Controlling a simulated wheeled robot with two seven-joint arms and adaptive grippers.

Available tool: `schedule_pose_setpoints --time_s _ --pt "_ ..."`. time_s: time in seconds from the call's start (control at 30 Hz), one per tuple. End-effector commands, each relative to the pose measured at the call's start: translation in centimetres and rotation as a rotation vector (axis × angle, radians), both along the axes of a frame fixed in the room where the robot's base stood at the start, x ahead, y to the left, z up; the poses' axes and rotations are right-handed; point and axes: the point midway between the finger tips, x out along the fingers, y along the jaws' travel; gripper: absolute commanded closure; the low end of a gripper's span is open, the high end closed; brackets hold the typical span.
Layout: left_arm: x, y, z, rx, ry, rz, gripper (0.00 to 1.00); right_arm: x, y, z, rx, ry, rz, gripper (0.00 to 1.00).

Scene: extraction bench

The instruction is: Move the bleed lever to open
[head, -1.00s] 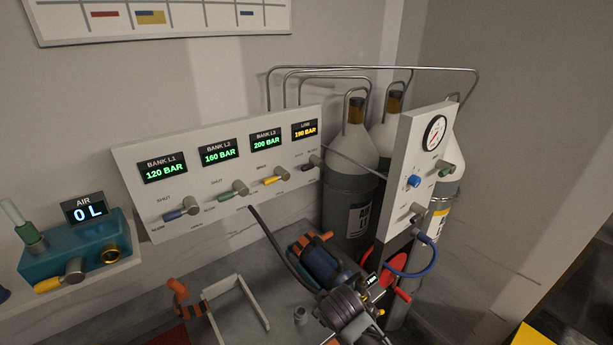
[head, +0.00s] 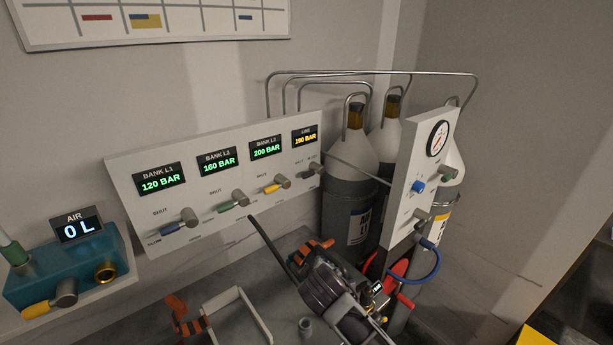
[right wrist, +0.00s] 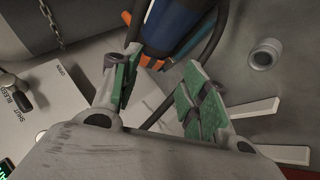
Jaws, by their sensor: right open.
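The bleed lever (head: 309,173), small and dark with a grey hub, is on the right end of the white gauge panel (head: 125,185), below the line display reading 190 BAR. In the right wrist view part of a lever (right wrist: 20,90) shows at the left edge, beside the words SHUT, BLEED and OPEN. My right gripper (right wrist: 160,65), with green pads, is open and empty, apart from the lever and to its right in that view. In the head view my dark right wrist is low in the middle, below the panel; its fingertips are hard to make out. My left gripper is out of view.
Blue, green and yellow bank levers (head: 277,186) line the panel. Grey gas cylinders (head: 348,200) and a gauge post (head: 420,180) with hoses stand to the right. A blue cylinder (right wrist: 172,25) and black hose lie close beyond my fingers. A white frame (head: 262,325) is on the bench.

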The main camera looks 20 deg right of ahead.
Motion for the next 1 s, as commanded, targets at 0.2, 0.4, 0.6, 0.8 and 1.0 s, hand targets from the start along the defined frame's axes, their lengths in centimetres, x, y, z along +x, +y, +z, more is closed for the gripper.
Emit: schedule_pose_setpoints --time_s 0.2,0.4,0.6,0.8,1.0 --pt "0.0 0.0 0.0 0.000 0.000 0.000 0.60 3.8 0.2 3.3 -0.149 -0.084 0.064 0.56" --pt "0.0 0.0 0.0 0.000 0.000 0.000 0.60 7.0 0.3 6.6 -0.299 -0.157 0.111 0.56" --pt "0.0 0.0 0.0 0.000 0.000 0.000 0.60 10.0 0.4 10.2 -0.454 -0.228 0.148 0.56" --pt "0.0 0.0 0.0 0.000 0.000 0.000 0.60 12.6 0.3 14.1 -0.615 -0.292 0.171 0.56" --pt "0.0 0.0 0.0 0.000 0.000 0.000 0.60 14.3 0.3 17.0 -0.738 -0.335 0.181 0.56"
